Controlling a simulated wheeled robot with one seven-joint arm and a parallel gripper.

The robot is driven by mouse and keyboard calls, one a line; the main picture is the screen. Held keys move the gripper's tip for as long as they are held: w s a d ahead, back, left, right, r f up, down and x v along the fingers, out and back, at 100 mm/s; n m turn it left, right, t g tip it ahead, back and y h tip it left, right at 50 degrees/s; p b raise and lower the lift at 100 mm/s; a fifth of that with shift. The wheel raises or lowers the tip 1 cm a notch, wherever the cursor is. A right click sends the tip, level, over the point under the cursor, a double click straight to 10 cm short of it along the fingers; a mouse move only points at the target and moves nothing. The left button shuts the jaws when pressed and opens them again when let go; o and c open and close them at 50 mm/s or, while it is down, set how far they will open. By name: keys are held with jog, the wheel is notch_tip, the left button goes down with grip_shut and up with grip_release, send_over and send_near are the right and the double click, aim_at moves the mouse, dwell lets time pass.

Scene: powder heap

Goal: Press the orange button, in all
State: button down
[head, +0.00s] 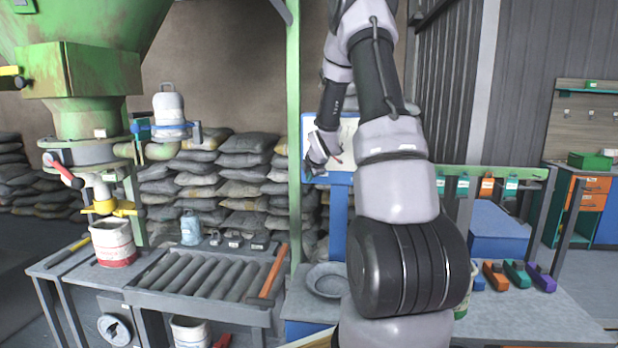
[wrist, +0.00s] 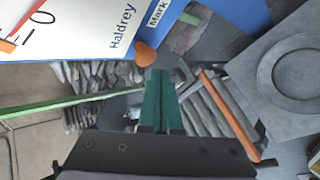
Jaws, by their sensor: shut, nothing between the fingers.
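A rounded orange button (wrist: 145,54) shows in the wrist view at the edge of the white panel. My gripper (wrist: 160,72) has its teal fingers together, with nothing between them. Its tips appear right beside the button; I cannot tell whether they touch it. In the head view my gripper (head: 318,168) is in front of the blue-framed white panel (head: 348,132), and the button cannot be made out there. The panel's lettered face (wrist: 85,30) fills the upper left of the wrist view, with an orange pointer (wrist: 8,45) at its edge.
A grey round pan (head: 327,281) sits on the bench below the panel. A green post (head: 294,130) stands just left of the panel. Stacked sacks (head: 245,175) lie behind.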

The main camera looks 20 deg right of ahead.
jog(key=s+a, duration=0.2)
jog(key=s, duration=0.2)
jog(key=shift+s+a, duration=0.1)
jog(key=shift+a, duration=0.3)
dwell(0.7)
jog(key=s+a+r+m+g, duration=0.1)
jog(key=s+a+r+m, duration=0.35)
jog(key=s+r, duration=0.2)
jog(key=s+a+r+m, duration=0.3)
jog(key=s+r+m, duration=0.3)
jog(key=r, duration=0.2)
jog(key=s+a+r+m+y, duration=0.1)
jog(key=s+a+r+m, duration=0.1)
jog(key=s, duration=0.5)
jog(key=s+a+r+m+g+y, duration=0.1)
jog(key=s+a+r+m, duration=0.1)
jog(key=s+a+m, duration=0.2)
jog(key=s+a+r+m+y, duration=0.1)
jog(key=s+a+m, duration=0.3)
jog(key=s, duration=0.7)
jog(key=shift+r+m+y, duration=0.4)
jog(key=shift+r+m, duration=0.25)
jog(key=shift+m, duration=0.2)
jog(key=shift+a, duration=0.1)
